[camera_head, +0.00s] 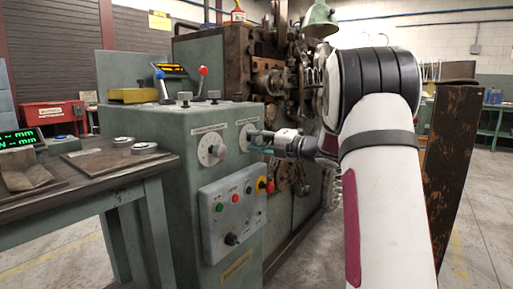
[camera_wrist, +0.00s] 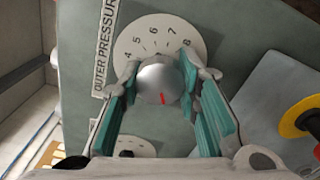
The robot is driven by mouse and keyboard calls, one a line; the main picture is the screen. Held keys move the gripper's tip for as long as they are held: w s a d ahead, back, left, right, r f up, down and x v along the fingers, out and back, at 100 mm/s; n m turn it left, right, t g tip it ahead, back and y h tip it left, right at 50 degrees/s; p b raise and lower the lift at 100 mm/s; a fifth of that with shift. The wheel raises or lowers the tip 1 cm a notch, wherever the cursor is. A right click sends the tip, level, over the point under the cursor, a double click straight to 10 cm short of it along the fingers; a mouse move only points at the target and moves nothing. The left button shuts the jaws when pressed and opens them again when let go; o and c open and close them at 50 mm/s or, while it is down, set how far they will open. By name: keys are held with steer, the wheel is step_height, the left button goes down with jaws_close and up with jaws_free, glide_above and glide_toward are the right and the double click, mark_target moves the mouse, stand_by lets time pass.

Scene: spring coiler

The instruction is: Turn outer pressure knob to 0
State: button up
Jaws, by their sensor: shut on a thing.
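The outer pressure knob (camera_wrist: 158,82) is a round silver knob with a red mark, on a white dial (camera_wrist: 128,38) beside the "OUTER PRESSURE" label (camera_wrist: 103,48). The numbers 4 to 8 show along the dial's upper edge in the wrist view. The red mark is on the lower part of the knob, away from these numbers. The rest of the scale is hidden. My gripper (camera_wrist: 159,70) is shut on the knob, one teal finger on each side. In the head view my gripper (camera_head: 262,141) reaches the right-hand dial (camera_head: 246,131) on the green cabinet.
A second dial (camera_head: 211,150) is left of the gripped one. Below is a button panel (camera_head: 234,210) with a red-and-yellow emergency stop (camera_head: 265,184), also in the wrist view (camera_wrist: 306,117). Coiler machinery (camera_head: 272,78) stands behind my arm. A workbench (camera_head: 110,172) is at left.

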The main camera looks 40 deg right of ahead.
steer(key=shift+f, duration=0.1)
stand_by(0.4)
steer(key=o, duration=1.2)
steer(key=v, duration=1.2)
